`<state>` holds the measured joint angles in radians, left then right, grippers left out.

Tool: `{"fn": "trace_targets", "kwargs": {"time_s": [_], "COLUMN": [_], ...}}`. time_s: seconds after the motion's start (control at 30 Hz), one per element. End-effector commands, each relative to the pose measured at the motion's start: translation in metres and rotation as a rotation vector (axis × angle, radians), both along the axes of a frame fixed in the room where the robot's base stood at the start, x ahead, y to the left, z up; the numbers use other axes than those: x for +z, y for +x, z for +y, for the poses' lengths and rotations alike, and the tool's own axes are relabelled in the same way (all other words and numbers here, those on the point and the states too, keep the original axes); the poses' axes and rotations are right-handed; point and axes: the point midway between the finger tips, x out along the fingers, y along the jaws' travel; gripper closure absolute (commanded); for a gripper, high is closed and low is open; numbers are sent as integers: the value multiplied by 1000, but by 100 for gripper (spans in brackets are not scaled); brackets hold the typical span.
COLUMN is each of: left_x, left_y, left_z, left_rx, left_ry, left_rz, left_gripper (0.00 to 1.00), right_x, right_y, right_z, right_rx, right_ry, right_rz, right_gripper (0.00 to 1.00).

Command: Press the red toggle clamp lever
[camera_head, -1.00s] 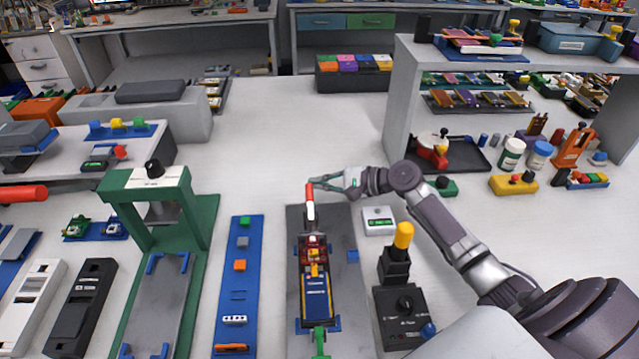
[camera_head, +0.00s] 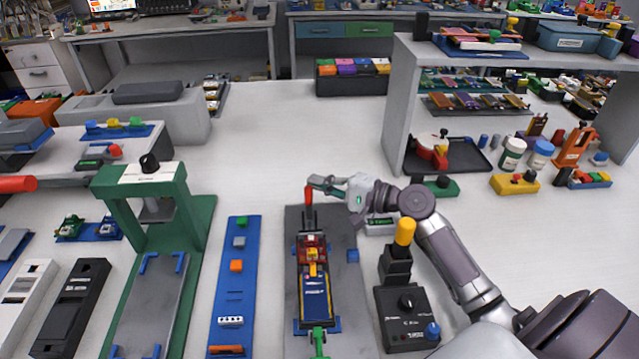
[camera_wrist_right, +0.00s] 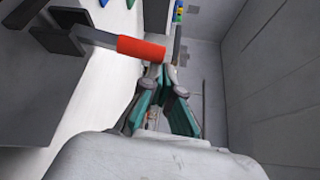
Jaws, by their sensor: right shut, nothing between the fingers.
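The red toggle clamp lever (camera_head: 309,194) stands roughly upright at the far end of a dark grey fixture plate (camera_head: 345,287). It also shows in the right wrist view as a red grip on a metal bar (camera_wrist_right: 141,48). A blue pouch cell (camera_head: 314,289) lies on the plate in front of the clamp. My right gripper (camera_head: 317,181) is shut and empty, with its fingertips right beside the top of the red grip. In the wrist view the fingertips (camera_wrist_right: 166,72) sit close to the grip's end; I cannot tell whether they touch. My left gripper is not in view.
A black control box (camera_head: 406,316) and a yellow-topped post (camera_head: 404,232) stand right of the plate. A small white device (camera_head: 379,225) sits under my right wrist. A blue strip (camera_head: 236,265) and a green press frame (camera_head: 190,205) are to the left.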

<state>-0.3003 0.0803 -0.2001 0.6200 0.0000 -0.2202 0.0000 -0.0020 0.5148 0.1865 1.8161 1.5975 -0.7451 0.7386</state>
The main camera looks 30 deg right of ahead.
Motion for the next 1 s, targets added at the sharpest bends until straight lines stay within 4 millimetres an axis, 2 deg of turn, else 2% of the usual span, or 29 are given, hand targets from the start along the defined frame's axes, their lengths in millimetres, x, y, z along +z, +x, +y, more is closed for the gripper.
{"fn": "trace_targets", "kwargs": {"time_s": [0.73, 0.87, 1.0], "left_x": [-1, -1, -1], "left_y": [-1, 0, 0], "left_z": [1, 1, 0], "left_rx": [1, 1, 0], "left_ry": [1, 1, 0], "left_rz": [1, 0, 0], "left_gripper": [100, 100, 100], "right_x": [3, 18, 45], "right_y": [-2, -2, -2], "right_z": [1, 1, 1], "right_rx": [2, 3, 3], "right_ry": [1, -3, -5], "right_rz": [3, -2, -4], "right_gripper": [100, 100, 100]}}
